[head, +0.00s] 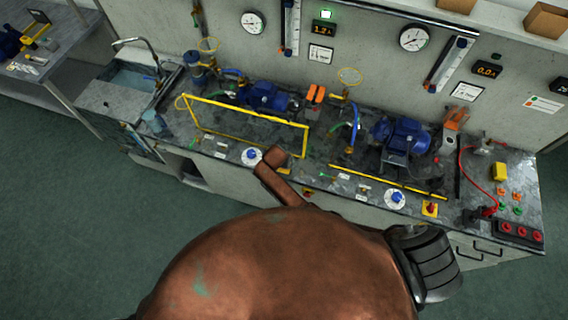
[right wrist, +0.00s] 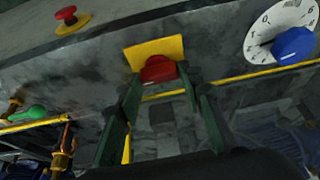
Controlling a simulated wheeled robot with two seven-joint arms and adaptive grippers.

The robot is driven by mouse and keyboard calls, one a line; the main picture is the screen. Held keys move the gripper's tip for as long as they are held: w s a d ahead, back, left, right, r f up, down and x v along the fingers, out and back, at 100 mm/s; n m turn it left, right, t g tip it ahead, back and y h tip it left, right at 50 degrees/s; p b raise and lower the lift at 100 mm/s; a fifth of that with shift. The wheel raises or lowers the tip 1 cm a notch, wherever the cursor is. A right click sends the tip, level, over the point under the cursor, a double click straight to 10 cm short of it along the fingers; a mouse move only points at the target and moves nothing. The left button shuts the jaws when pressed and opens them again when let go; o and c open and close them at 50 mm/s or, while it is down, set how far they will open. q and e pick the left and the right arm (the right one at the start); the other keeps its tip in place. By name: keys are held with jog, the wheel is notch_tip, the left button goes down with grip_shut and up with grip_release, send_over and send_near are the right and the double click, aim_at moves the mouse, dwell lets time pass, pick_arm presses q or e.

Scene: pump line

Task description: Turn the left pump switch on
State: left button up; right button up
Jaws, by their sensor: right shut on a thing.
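In the right wrist view, a red rotary switch knob (right wrist: 158,68) sits on a yellow plate (right wrist: 152,50) on the bench front. My right gripper (right wrist: 160,80) has a dark finger on each side of the knob and is shut on it. The knob's exact angle is hard to tell. In the head view, my brown arm hides this switch, beside the left dial with a blue knob (head: 252,156). The left blue pump (head: 265,97) stands behind it. The left display (head: 324,29) seems to read 1.2, with a lit green lamp (head: 326,14) above. My left gripper is not in view.
A red stop button (right wrist: 66,15) on a yellow base and a white dial with a blue knob (right wrist: 293,45) flank the switch. The right pump (head: 400,138) and its red-yellow switch (head: 430,208) are farther right. Yellow rails (head: 388,181) run along the bench. The floor is clear.

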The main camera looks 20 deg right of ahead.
dwell(0.6)
jog(key=o, duration=1.2)
jog(key=shift+c, duration=0.2)
jog(key=shift+r, duration=0.1)
jog(key=shift+s+a+r, duration=0.1)
jog(key=shift+a+r, duration=0.1)
jog(key=shift+r, duration=0.1)
jog(key=v, duration=0.6)
jog(key=shift+r, duration=0.3)
jog(key=shift+s, duration=0.15)
